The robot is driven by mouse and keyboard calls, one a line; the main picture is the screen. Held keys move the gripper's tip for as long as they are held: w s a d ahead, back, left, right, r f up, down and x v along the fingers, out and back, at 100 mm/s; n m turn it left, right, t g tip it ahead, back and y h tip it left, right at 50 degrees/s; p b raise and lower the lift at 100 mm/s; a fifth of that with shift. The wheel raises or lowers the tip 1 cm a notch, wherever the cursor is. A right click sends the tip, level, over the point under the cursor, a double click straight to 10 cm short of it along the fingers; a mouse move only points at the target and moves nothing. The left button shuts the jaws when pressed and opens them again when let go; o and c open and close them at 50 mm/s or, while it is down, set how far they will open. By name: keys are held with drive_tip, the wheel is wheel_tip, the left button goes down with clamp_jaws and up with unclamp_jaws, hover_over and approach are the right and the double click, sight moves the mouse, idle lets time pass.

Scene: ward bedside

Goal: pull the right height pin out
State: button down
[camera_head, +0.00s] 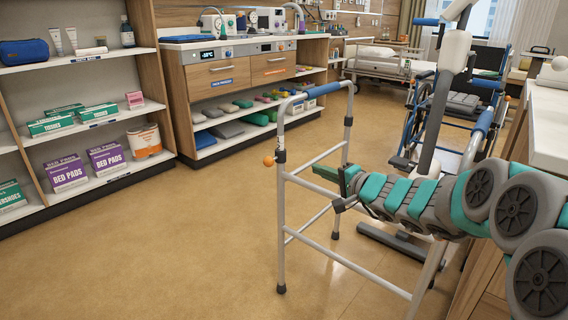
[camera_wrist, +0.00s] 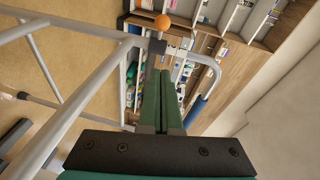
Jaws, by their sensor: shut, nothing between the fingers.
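A metal walking frame (camera_head: 281,220) with blue handgrips stands on the floor in front of me. An orange round knob (camera_head: 269,161), which looks like a height pin, sits on its near left leg in the head view. In the wrist view my fingers (camera_wrist: 164,88) are shut and empty, pointing toward the knob side. No other pin is clearly visible.
A shelf with boxes (camera_head: 69,172) stands at the left and a wooden counter (camera_head: 232,76) at the back. A wheelchair (camera_head: 455,110) is behind the frame. A pale-topped cabinet (camera_head: 545,120) is close on the right. The floor at left centre is clear.

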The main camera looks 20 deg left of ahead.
drive_tip(key=shift+a, duration=0.1)
drive_tip(key=p, duration=0.2)
approach(274, 159)
drive_tip(key=x, duration=0.5)
drive_tip(key=shift+w, duration=0.2)
drive_tip(key=shift+a, duration=0.25)
drive_tip(key=shift+s+f+b, duration=0.1)
drive_tip(key=shift+f+b, duration=0.05)
drive_tip(key=shift+b, duration=0.15)
